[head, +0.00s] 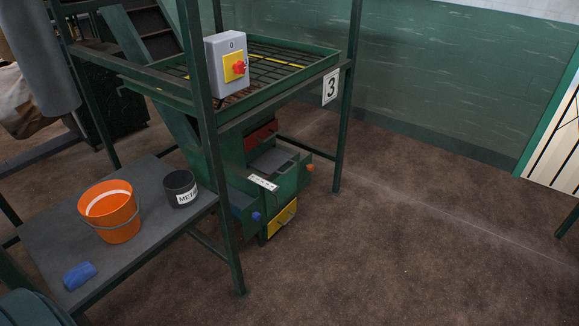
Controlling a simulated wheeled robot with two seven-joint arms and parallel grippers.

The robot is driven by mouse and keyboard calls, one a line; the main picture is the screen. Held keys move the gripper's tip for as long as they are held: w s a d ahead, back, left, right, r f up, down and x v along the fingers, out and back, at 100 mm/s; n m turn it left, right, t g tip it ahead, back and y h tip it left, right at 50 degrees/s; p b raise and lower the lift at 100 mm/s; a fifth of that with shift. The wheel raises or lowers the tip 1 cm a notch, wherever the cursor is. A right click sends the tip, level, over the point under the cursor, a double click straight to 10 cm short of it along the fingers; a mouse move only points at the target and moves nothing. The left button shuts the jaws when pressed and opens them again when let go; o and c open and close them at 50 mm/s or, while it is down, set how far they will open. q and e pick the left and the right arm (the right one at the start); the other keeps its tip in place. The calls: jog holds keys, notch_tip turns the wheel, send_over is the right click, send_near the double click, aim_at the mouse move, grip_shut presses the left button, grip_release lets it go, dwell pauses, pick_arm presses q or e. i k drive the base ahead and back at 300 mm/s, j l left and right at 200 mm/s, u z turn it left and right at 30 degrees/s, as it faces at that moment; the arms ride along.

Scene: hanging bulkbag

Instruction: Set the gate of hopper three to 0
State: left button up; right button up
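Hopper three is a green steel stand (283,105) with a wire grid on top and a white "3" sign (331,87) on its right post. Below the grid, a green chute box (288,188) carries a small white marked strip (263,183); its marks are too small to read. An orange knob (309,168) is on the box's right side and a blue knob (256,216) at its lower left. I cannot tell which part is the gate or its setting. Neither of my grippers is in view.
A grey switch box (225,62) with a red knob on a yellow plate is on the stand's front. A grey bench (140,243) at left holds an orange bucket (110,212), black METAL tub (181,188) and blue cloth-like item (80,276). The brown floor (420,230) at right is clear.

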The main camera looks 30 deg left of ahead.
aim_at(269, 162)
jog(key=i+l+u, duration=0.35)
jog(key=i+l, duration=0.15)
jog(key=i, duration=0.35)
jog(key=i+l+u, duration=0.35)
jog(key=i+l, duration=0.35)
jog(key=i+l+u, duration=0.3)
jog(key=i+l, duration=0.4)
jog(key=l, duration=0.2)
